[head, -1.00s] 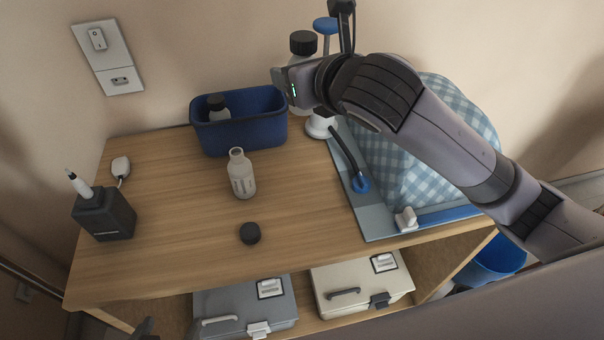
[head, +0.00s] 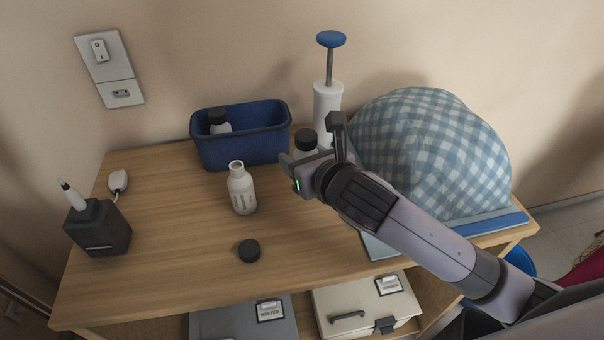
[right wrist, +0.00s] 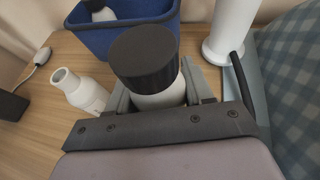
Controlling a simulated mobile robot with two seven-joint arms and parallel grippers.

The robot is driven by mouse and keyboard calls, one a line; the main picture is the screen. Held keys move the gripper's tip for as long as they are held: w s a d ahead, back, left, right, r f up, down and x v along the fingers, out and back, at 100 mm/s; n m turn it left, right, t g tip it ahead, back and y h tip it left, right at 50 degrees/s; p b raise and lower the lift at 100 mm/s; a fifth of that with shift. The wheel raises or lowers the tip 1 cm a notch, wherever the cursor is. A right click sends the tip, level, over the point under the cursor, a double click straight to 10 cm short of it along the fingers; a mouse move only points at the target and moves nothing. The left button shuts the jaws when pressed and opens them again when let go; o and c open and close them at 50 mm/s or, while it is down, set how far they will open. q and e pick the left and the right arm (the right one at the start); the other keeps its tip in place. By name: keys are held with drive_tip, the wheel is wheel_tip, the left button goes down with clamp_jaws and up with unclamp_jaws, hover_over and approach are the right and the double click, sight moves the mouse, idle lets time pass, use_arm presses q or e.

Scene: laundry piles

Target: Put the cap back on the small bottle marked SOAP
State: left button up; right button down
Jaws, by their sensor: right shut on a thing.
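A small white bottle (head: 242,188) stands uncapped and upright mid-table; its label is too small to read. It also shows in the right wrist view (right wrist: 78,90). A loose black cap (head: 249,250) lies on the table in front of it. My right gripper (head: 311,146) is shut on another white bottle with a black cap (head: 306,139), to the right of the open one. In the right wrist view this capped bottle (right wrist: 146,62) sits between the fingers. Its base is hidden, so I cannot tell if it touches the table. My left gripper is not in view.
A blue bin (head: 250,150) holding a black-capped bottle (head: 219,122) stands at the back. A white pump with a blue knob (head: 327,100) and a checkered cloth bundle (head: 425,145) are at right. A black dispenser (head: 98,228) stands at left. The front left table is clear.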

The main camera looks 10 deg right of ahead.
drive_tip(key=shift+f+b, duration=0.45)
drive_tip(key=shift+f, duration=1.65)
drive_tip(key=shift+f, duration=0.15)
drive_tip(key=shift+c, duration=2.2)
unclamp_jaws()
drive_tip(key=shift+s+r, duration=0.15)
drive_tip(key=shift+r, duration=0.1)
drive_tip(key=p+v, duration=0.1)
drive_tip(key=v, duration=1)
drive_tip(key=shift+s+r, duration=0.2)
drive_tip(key=shift+s, duration=0.05)
